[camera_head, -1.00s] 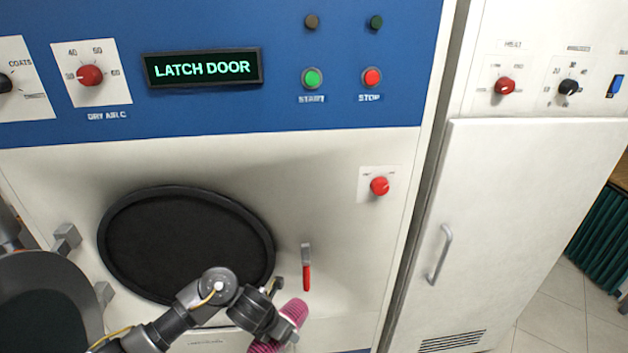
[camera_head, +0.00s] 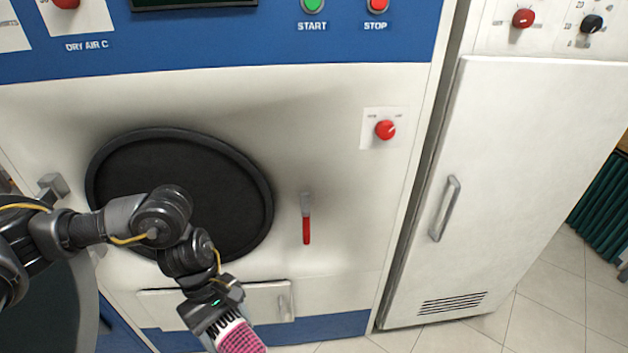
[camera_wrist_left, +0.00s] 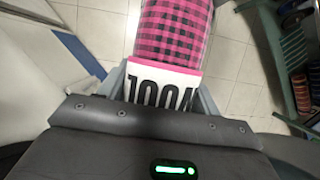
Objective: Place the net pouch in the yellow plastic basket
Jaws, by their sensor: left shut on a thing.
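The net pouch (camera_head: 243,341) looks like a pink-and-black checked roll with a white, printed band at its near end. My left gripper (camera_head: 224,322) is shut on the banded end and holds the pouch in front of the machine, low in the head view. The left wrist view shows the pouch (camera_wrist_left: 176,32) reaching away from the jaws above a tiled floor; its far end is cut off. My right gripper is in neither view. No yellow plastic basket shows in either view.
The white and blue machine has a round dark opening (camera_head: 180,190) behind my left arm and a red-handled lever (camera_head: 306,218). A white cabinet door with a handle (camera_head: 445,208) stands to the right. Tiled floor (camera_head: 520,290) is clear at lower right.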

